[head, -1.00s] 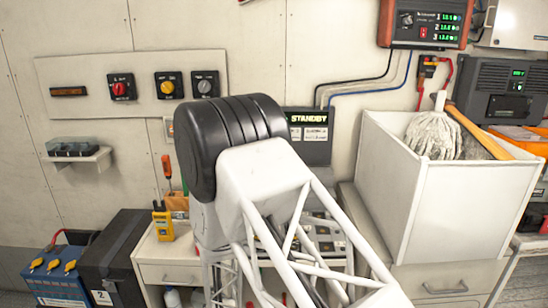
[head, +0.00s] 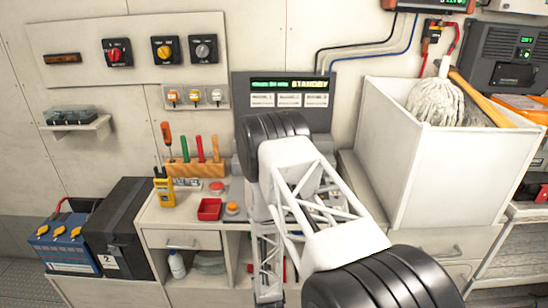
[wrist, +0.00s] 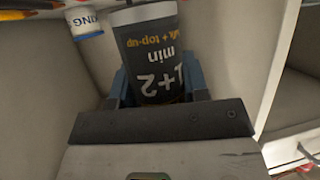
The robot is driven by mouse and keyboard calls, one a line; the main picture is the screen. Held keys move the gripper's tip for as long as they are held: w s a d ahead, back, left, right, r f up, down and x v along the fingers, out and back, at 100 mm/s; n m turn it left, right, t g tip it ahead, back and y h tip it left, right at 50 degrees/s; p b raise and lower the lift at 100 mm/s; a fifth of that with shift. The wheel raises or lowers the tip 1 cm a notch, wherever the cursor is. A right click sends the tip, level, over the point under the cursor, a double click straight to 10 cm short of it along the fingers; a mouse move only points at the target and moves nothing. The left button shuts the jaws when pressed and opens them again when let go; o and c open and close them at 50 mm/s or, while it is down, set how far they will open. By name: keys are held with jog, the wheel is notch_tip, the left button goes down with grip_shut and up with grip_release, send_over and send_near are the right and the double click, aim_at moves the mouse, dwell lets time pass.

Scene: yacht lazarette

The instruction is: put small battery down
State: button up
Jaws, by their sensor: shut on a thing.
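The block carries large pale print reading "1+2 min" and stands out beyond the fingertips. In the head view the gripper and the block are hidden or too unclear to make out behind my arm, which reaches down in front of the cabinet.
A panel (head: 284,108) reading "STANDBY" stands behind. A large white bin (head: 388,165) stands right. A black battery box (head: 118,228) stands left.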

jog(key=w+d+m+h, duration=0.1)
jog(key=w+d, duration=0.3)
jog(key=d, duration=0.7)
jog(key=w+d+m+h, duration=0.1)
jog(key=w+d, duration=0.4)
jog(key=d, duration=0.7)
jog(key=shift+w+r, duration=0.15)
jog(key=shift+r, duration=0.3)
jog(key=shift+a+r, duration=0.1)
jog(key=s+a+r+n+y, duration=0.1)
jog(key=s+r, duration=0.7)
jog(key=r, duration=0.2)
jog(key=s+r+n+y, duration=0.1)
jog(key=s+r, duration=0.6)
jog(key=r, duration=0.4)
jog(key=w+r, duration=0.2)
jog(key=r, duration=0.8)
jog(key=w+r+m+h, duration=0.1)
jog(key=w+r, duration=0.1)
jog(key=r, duration=0.9)
jog(key=shift+w+d, duration=0.4)
jog(key=shift+d, duration=0.05)
jog(key=shift+r, duration=0.1)
